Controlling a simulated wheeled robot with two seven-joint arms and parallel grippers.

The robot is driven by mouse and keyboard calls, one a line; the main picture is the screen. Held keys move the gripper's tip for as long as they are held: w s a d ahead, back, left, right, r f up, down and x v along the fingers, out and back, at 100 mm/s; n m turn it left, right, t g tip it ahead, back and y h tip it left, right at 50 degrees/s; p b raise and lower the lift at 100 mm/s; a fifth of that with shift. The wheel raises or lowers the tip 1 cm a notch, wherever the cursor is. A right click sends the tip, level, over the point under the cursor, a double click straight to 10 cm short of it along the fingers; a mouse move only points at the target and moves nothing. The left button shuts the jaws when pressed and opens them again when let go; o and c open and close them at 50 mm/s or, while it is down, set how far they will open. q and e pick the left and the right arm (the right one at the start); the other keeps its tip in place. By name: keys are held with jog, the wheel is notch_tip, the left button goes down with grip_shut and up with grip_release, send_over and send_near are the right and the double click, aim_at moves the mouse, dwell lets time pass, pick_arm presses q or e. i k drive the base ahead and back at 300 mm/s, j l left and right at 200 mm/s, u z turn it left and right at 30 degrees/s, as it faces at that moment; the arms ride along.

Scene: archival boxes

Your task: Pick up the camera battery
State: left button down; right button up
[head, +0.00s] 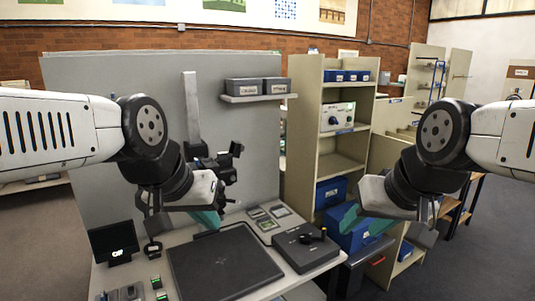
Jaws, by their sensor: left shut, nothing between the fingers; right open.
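Several small dark blocks with green marks lie at the front left of the desk, one of them here (156,283); they may be camera batteries, but they are too small to tell. A dark device (122,293), perhaps a charger, lies just left of them, cut off by the lower edge. My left gripper (208,220), with teal fingers, is shut and empty above the back of the desk, behind and right of the blocks. My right gripper (365,220) is open and empty, right of the desk in front of the shelf unit.
A large black pad (225,262) covers the middle of the grey desk (185,239). A small black screen (113,242) stands left. A dark box with a black and yellow handle (305,250) lies right. A copy-stand column (191,105) rises behind. Shelves (305,110) hold blue boxes.

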aim_at(222, 155)
jog(key=u, duration=1.55)
jog(key=l+z, duration=0.15)
jog(key=z, duration=0.3)
jog(key=i+l+z, duration=0.1)
jog(key=z, duration=0.35)
jog(key=i+j, duration=0.2)
jog(key=i, duration=0.2)
jog(key=i+j+u, duration=0.1)
jog(key=i, duration=0.25)
